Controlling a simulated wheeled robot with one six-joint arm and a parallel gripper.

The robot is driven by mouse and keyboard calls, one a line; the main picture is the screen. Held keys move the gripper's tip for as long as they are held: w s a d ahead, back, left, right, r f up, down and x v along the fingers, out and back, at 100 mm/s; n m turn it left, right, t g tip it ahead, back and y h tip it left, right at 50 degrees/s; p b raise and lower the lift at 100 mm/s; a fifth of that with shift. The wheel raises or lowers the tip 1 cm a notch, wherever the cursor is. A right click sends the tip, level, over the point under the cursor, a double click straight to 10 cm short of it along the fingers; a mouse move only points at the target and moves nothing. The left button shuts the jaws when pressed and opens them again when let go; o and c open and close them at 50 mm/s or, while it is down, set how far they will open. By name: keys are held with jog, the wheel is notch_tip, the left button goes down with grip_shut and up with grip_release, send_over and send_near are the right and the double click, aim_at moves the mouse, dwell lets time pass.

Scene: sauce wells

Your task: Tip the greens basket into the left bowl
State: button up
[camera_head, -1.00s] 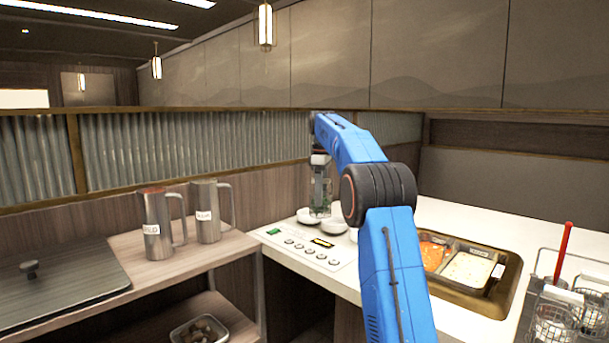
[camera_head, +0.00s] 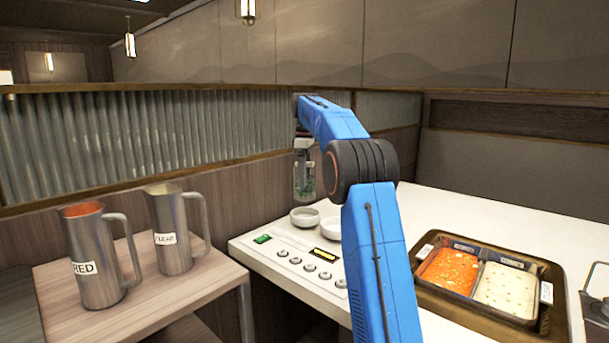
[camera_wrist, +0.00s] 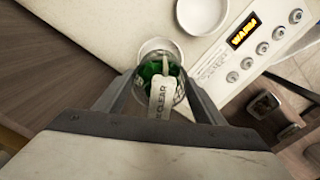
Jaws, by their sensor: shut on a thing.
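My gripper (camera_head: 304,166) is shut on the greens basket (camera_head: 304,188), a small see-through wire basket with green leaves low inside. It hangs roughly upright above the counter's back left edge. The left bowl (camera_head: 304,220), small and white, stands just below it in the head view. The other white bowl (camera_head: 328,231) is partly hidden by my arm. In the wrist view, the basket (camera_wrist: 149,71) sits between the fingers, with a tag reading CLEAR, and overlaps the left bowl (camera_wrist: 158,45). The second bowl (camera_wrist: 203,13) is to the upper right.
A panel with knobs and a lit display (camera_head: 325,255) lies in front of the bowls. Two steel jugs, RED (camera_head: 98,262) and CLEAR (camera_head: 174,235), stand on the wooden side shelf. A soup pan (camera_head: 522,315) with orange and white compartments is set in the counter at right.

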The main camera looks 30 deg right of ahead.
jog(key=shift+f, duration=3.45)
jog(key=shift+w, duration=0.15)
jog(key=shift+w+d, duration=0.35)
jog(key=shift+w, duration=0.4)
jog(key=shift+s+r+t+h, duration=0.1)
jog(key=shift+r+t+h, duration=0.15)
jog(key=shift+t, duration=0.7)
jog(key=shift+s+r+t+h, duration=0.15)
jog(key=shift+t+h, duration=0.2)
jog(key=shift+t, duration=0.6)
jog(key=t, duration=0.3)
jog(key=t+h, duration=0.1)
jog(key=shift+a+r+t, duration=0.1)
jog(key=shift+r+t, duration=0.2)
jog(key=shift+s+r+t+h, duration=0.1)
jog(key=shift+t+h, duration=0.15)
jog(key=shift+t, duration=0.45)
jog(key=shift+s+r+t+h, duration=0.1)
jog(key=shift+t+h, duration=0.15)
jog(key=shift+t, duration=0.45)
jog(key=shift+w+a, duration=0.1)
